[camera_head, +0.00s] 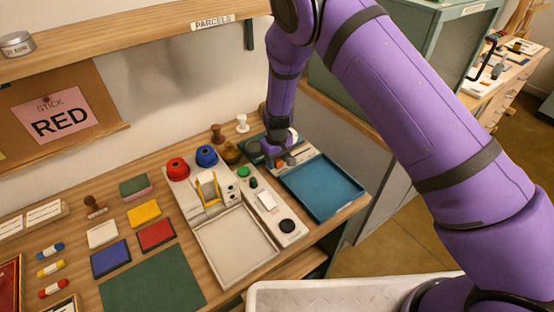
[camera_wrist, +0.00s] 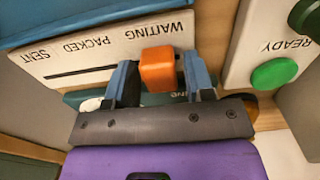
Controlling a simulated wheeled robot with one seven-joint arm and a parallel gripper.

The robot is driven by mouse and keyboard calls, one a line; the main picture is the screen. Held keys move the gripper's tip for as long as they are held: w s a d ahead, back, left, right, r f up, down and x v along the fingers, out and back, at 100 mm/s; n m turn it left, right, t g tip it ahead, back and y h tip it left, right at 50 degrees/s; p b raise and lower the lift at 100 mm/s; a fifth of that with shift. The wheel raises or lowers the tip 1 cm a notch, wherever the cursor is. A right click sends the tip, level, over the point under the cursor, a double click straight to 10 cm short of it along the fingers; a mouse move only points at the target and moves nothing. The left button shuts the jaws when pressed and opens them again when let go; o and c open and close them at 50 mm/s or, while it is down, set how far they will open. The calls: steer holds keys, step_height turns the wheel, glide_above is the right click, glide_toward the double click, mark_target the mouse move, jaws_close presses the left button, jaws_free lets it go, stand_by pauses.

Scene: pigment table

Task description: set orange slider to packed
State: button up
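The orange slider (camera_wrist: 158,68) stands at the WAITING end of the slot in a white panel (camera_wrist: 95,52). The panel's labels WAITING, PACKED and SENT read upside down in the wrist view, with PACKED in the middle. My gripper (camera_wrist: 160,82) has one blue finger on each side of the slider. The fingers are open around it, with a narrow gap at the right finger; contact at the left finger is unclear. In the head view my gripper (camera_head: 280,158) is low at the table's back right, and hides much of the panel.
A blue tray (camera_head: 335,190) lies just right of my gripper. A panel (camera_wrist: 243,45) marked READY, with a green button (camera_wrist: 273,74), is close on the right in the wrist view. Red (camera_head: 178,168) and blue (camera_head: 206,156) round items stand left of my gripper.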

jaws_close()
steer(key=shift+w+d, duration=0.6)
steer(key=shift+d, duration=0.3)
steer(key=shift+w+d, duration=0.65)
steer(key=shift+d, duration=0.25)
steer(key=shift+w+d, duration=0.6)
steer(key=shift+d, duration=0.3)
steer(key=shift+o, duration=1.3)
jaws_free()
step_height(320, 180, up, 11)
